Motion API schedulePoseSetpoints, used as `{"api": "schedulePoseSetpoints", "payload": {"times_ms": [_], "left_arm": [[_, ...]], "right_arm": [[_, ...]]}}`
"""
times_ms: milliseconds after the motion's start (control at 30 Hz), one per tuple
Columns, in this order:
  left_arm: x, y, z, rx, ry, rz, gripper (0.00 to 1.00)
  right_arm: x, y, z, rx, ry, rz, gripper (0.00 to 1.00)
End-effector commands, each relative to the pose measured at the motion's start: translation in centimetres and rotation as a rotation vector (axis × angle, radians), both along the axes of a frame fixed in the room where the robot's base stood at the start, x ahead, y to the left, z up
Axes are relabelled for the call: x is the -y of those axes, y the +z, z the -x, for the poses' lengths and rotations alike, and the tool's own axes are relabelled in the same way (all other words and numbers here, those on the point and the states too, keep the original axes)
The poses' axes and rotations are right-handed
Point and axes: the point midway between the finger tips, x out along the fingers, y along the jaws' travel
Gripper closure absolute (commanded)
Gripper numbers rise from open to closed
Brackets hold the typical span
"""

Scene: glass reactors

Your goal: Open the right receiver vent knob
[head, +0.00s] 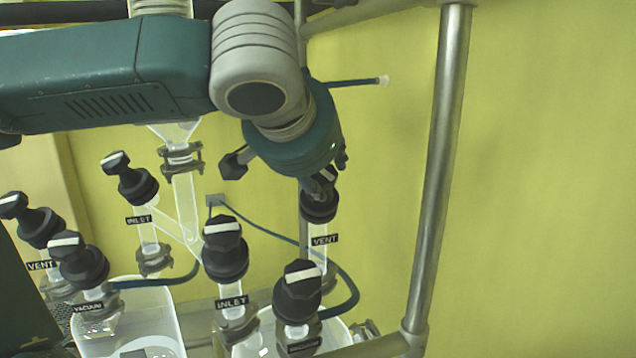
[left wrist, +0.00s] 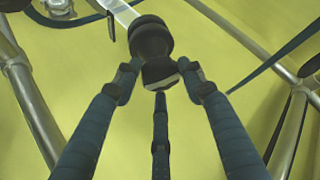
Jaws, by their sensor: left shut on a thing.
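The right receiver vent knob (head: 319,208) is black and sits on a glass neck with a "VENT" label (head: 324,240), in the middle of the head view. Its outer end is largely hidden by my left gripper (head: 325,180), which comes down on it from above. In the left wrist view the black knob (left wrist: 151,42) shows at the top centre. The fingers of my left gripper (left wrist: 160,77) are closed around its outer end, where a pale stripe shows. My right gripper is in neither view.
Other black knobs stand close by: an inlet knob (head: 225,250), a front knob (head: 298,292), a vacuum knob (head: 78,260) and another inlet knob (head: 131,180). A steel post (head: 440,170) rises at the right. A blue hose (head: 345,285) curves below the vent.

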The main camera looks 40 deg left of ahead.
Motion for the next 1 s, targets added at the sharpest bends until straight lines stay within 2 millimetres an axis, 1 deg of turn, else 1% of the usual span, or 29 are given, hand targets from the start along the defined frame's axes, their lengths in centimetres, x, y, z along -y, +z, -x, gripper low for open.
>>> {"api": "schedulePoseSetpoints", "payload": {"times_ms": [33,300,500,733,1000], "left_arm": [[0.0,0.3,-0.2,0.035,0.039,0.002,0.86],[0.2,0.2,-0.3,0.136,0.261,0.085,0.86],[0.4,0.1,-0.4,0.206,0.424,0.149,0.86],[0.5,0.2,-0.5,0.288,0.615,0.220,0.86],[0.5,0.4,-0.7,0.383,0.836,0.302,0.86]], "right_arm": [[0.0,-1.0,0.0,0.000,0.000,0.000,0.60],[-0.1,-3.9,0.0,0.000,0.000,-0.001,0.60],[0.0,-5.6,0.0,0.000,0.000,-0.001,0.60],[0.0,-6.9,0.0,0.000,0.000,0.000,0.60],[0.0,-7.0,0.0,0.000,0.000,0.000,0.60]]}}
